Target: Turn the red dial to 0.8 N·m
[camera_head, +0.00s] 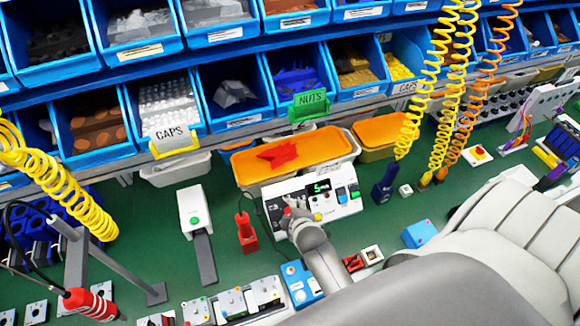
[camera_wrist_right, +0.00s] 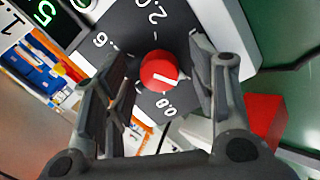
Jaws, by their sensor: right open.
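The red dial (camera_wrist_right: 160,70) sits on the dark panel of a white box and has a white line mark across its lower part, running roughly sideways. The printed 0.8 (camera_wrist_right: 169,106) lies below the dial and 2.0 (camera_wrist_right: 151,12) above it. The white box (camera_head: 345,196) shows in the head view with a green-lit display (camera_head: 318,187). My right gripper (camera_wrist_right: 157,62) is open, with one finger on each side of the dial; I cannot tell whether either finger touches it. In the head view my right gripper (camera_head: 298,212) covers the dial's area. My left gripper is not in view.
A red tool (camera_head: 246,230) stands close left of the box, and a white device (camera_head: 194,211) is farther left. An orange bin (camera_head: 320,148) stands behind the box. A dark blue item (camera_head: 384,185) stands to its right. Green tabletop (camera_head: 150,220) is free at left.

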